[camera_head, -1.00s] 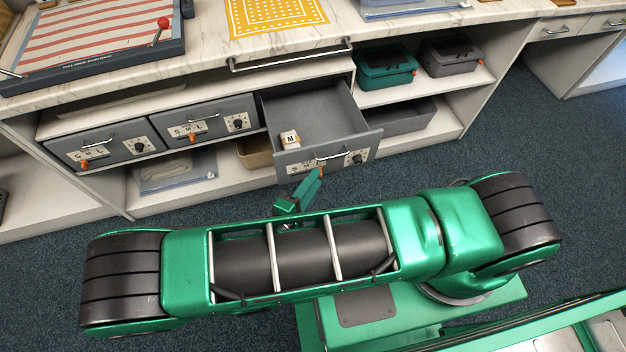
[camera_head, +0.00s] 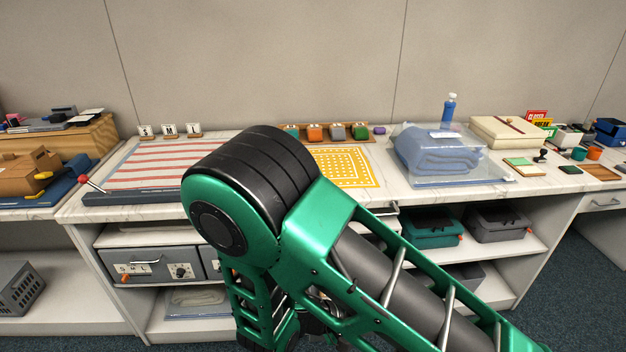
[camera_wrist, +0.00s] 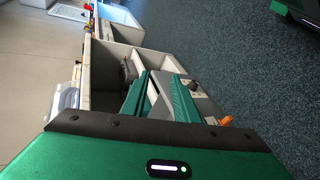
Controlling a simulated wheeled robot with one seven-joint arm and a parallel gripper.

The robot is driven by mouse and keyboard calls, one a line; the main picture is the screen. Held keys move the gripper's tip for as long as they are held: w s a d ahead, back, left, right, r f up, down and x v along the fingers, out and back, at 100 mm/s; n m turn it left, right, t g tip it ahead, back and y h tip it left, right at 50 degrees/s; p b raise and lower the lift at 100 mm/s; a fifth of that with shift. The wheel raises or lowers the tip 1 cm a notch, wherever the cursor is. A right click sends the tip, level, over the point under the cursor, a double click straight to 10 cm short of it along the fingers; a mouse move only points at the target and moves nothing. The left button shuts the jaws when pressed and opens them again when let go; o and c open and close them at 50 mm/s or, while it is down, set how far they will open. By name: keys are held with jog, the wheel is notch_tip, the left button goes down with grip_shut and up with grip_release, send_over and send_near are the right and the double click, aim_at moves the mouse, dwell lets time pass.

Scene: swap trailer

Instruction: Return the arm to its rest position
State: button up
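My arm (camera_head: 330,235) is raised and folded across the middle of the head view, its big elbow joint in front of the counter. My gripper (camera_wrist: 151,80) shows in the wrist view as two green fingers, their tips close together. I cannot tell if they are fully shut, and I see no object held between them. In the head view the arm hides the gripper and that drawer.
The counter (camera_head: 100,208) carries a striped board (camera_head: 150,170), a yellow patterned mat (camera_head: 345,165) and a bagged blue folded cloth (camera_head: 437,150). S, M and L signs (camera_head: 170,131) stand behind. A closed grey drawer (camera_head: 150,268) and green case (camera_head: 432,228) are below.

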jog(key=s+d+r+m+g+y, duration=0.2)
jog(key=d+r+m+g+y, duration=0.15)
jog(key=d+r, duration=0.45)
jog(key=s+d+r+m+g+y, duration=0.2)
jog(key=d+r+m+g+y, duration=0.15)
jog(key=d+r, duration=0.45)
jog(key=s+d+r+m+t+y, duration=0.1)
jog(key=s+d+r+m+y, duration=0.1)
jog(key=s+d+r, duration=0.2)
jog(key=s+d+r+m+t+y, duration=0.2)
jog(key=s+d+r+y, duration=0.1)
jog(key=s, duration=0.5)
jog(key=shift+s+d+r+m, duration=0.3)
jog(key=shift+s+d+r, duration=0.1)
jog(key=shift+r, duration=0.35)
jog(key=shift+w+f, duration=0.25)
jog(key=shift+w, duration=0.35)
